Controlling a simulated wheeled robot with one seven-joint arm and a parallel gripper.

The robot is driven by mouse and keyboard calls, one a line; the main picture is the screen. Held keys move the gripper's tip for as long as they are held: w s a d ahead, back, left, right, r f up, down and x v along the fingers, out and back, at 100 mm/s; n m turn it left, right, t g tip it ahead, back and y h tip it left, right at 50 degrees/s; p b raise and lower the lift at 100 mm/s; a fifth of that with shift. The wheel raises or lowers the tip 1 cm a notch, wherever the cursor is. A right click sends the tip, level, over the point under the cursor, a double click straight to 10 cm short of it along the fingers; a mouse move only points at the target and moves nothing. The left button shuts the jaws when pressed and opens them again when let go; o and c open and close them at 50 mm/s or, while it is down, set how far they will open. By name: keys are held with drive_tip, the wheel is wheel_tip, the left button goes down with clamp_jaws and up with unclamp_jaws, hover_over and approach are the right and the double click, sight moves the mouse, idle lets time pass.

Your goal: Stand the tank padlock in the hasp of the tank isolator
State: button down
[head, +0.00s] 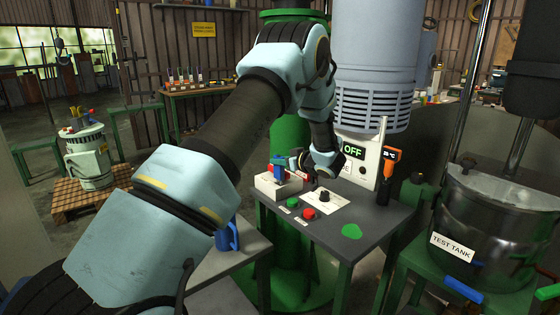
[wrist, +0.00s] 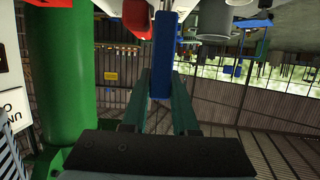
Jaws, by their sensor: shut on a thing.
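My gripper (head: 291,163) reaches in from the right above the left part of the grey control bench. In the wrist view its two dark green fingers (wrist: 162,85) are shut on a blue block-like body, which I take as the padlock (wrist: 162,50). In the head view the blue padlock (head: 279,170) appears at the white box (head: 276,189), which I take as the isolator. A red part (head: 303,177) shows beside it; a red part (wrist: 140,18) also shows close by the padlock in the wrist view. The hasp and any contact with it cannot be made out.
An orange-topped meter (head: 389,162) stands at the right. A blue item (head: 229,237) stands on a lower grey table. The test tank (head: 490,220) is at right.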

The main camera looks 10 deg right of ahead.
drive_tip(key=shift+f+b, duration=0.55)
drive_tip(key=shift+f, duration=0.55)
drive_tip(key=c, duration=0.6)
unclamp_jaws()
drive_tip(key=b+v, duration=0.3)
drive_tip(key=v, duration=0.7)
drive_tip(key=shift+s+d, duration=0.15)
drive_tip(key=shift+s, duration=0.15)
drive_tip(key=shift+r, duration=0.15)
